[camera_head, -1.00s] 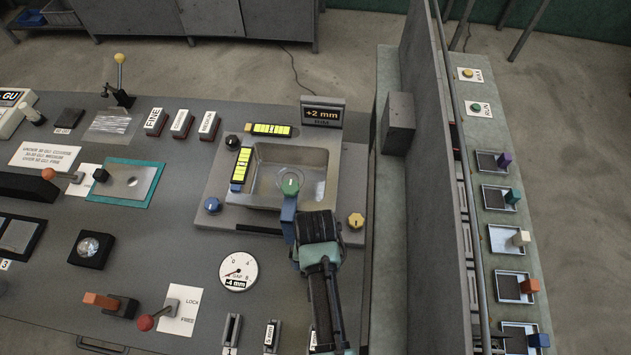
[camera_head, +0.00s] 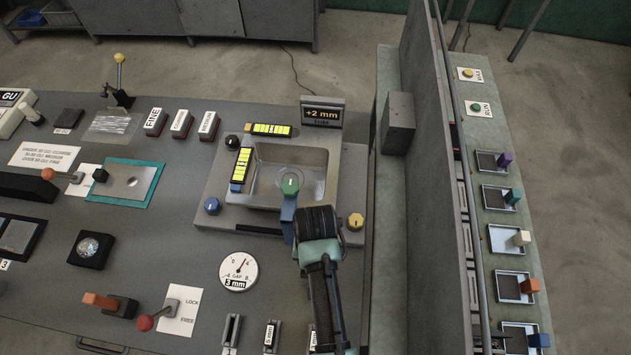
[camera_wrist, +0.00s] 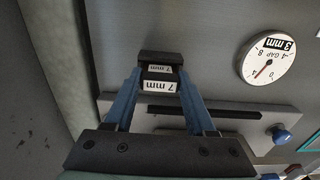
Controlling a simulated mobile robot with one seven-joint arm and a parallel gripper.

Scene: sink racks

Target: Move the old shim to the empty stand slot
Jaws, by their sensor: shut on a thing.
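In the wrist view my gripper (camera_wrist: 160,76) has its two blue fingers shut on a dark shim (camera_wrist: 160,86) with white "7 mm" labels. In the head view one blue finger of my gripper (camera_head: 289,212) shows at the front of the sink unit (camera_head: 240,218); the shim is hidden there. In the wrist view a plate with a long dark slot (camera_wrist: 206,112) lies behind the fingers. At the bottom of the head view are stand slots: a left one (camera_head: 232,331), a labelled middle one (camera_head: 271,334) and a right one (camera_head: 312,340) partly hidden by my arm. I cannot tell their contents.
The round gap dial (camera_head: 238,270) reads 3 mm, and the display (camera_head: 323,113) reads +2 mm. A blue knob (camera_head: 212,206) and a yellow knob (camera_head: 356,221) flank the unit's front. A tall wall (camera_head: 432,200) stands to the right.

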